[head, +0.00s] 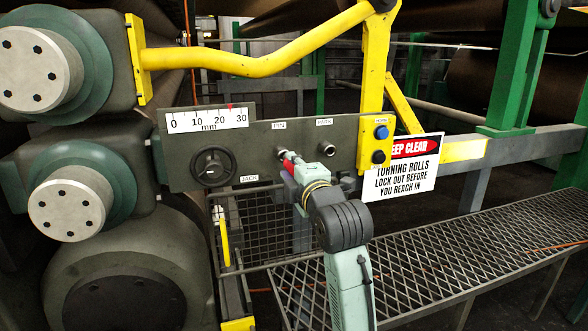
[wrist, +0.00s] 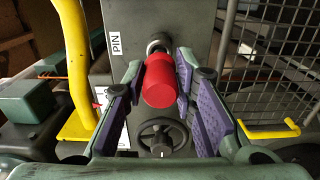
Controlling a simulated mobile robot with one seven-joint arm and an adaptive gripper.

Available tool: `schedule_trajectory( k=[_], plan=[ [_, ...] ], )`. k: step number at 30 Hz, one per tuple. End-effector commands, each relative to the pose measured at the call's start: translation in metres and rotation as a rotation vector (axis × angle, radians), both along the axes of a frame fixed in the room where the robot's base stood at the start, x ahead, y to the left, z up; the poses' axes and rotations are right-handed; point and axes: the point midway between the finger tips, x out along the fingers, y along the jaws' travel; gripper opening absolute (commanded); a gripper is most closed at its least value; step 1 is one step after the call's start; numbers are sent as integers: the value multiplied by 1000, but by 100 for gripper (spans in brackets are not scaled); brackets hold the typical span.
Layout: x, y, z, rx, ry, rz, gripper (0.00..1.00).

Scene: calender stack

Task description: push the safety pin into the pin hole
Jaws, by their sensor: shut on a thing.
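The safety pin has a red round grip (wrist: 161,82), which sits between the purple pads of my gripper (wrist: 158,70). My gripper is shut on this grip. In the head view, my gripper (head: 291,166) is at the grey panel, just below the PIN label (head: 279,126). The pin hole's metal collar (wrist: 157,47) lies straight ahead of the red grip in the wrist view. The pin's front end is at the collar and lines up with it. The grip hides the shank, so I cannot tell how deep it is.
A warning sign (head: 402,170) hangs at right. A yellow bar (head: 260,65) runs above. Mesh grating (head: 430,240) lies below.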

Motion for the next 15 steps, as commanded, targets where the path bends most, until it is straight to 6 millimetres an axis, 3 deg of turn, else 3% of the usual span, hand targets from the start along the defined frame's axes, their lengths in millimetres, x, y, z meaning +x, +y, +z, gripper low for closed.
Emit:
schedule_trajectory(
  k=[15],
  plan=[
    [11,4,0,0,-1,2,0]
  ],
)
